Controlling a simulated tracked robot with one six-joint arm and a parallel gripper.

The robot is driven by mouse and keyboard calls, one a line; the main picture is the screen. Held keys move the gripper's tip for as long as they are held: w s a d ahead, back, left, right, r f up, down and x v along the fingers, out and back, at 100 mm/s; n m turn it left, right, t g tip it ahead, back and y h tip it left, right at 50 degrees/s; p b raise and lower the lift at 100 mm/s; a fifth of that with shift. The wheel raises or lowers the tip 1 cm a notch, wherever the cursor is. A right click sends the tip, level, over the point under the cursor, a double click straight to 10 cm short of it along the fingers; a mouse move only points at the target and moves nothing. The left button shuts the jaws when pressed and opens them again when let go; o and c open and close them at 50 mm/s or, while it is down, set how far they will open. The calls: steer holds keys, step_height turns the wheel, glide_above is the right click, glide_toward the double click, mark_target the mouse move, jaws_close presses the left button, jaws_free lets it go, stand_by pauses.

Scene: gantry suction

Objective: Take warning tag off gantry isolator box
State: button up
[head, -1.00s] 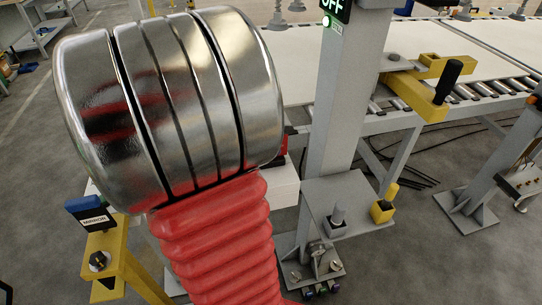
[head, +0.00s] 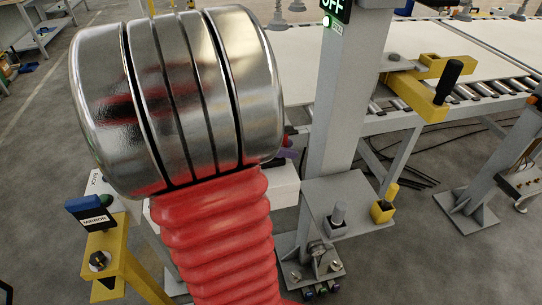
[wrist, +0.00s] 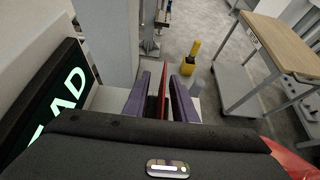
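In the wrist view my gripper (wrist: 163,98) has two purple fingers. A thin red plate, probably the warning tag (wrist: 164,76), stands nearly edge-on between them. Gaps seem to show beside the plate, so the fingers look open around it. A pale surface lies beneath the fingers; I cannot tell whether it is the isolator box. In the head view my red and metal arm hides most of the work area. Only a bit of purple finger (head: 289,153) shows to its right, above a white box (head: 285,186), possibly the isolator box.
A grey post (head: 345,95) stands just right of my arm, with a lit OFF sign on top. In the wrist view a lit green-lettered sign (wrist: 52,100) is close on the left. A wooden-topped cart (wrist: 285,42) stands right. A yellow stand (head: 105,250) is at lower left.

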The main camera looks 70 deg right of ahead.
steer(key=shift+c, duration=0.6)
jaws_close()
steer(key=shift+r, duration=0.1)
step_height(320, 180, up, 10)
steer(key=shift+f, duration=0.1)
stand_by(0.3)
stand_by(0.5)
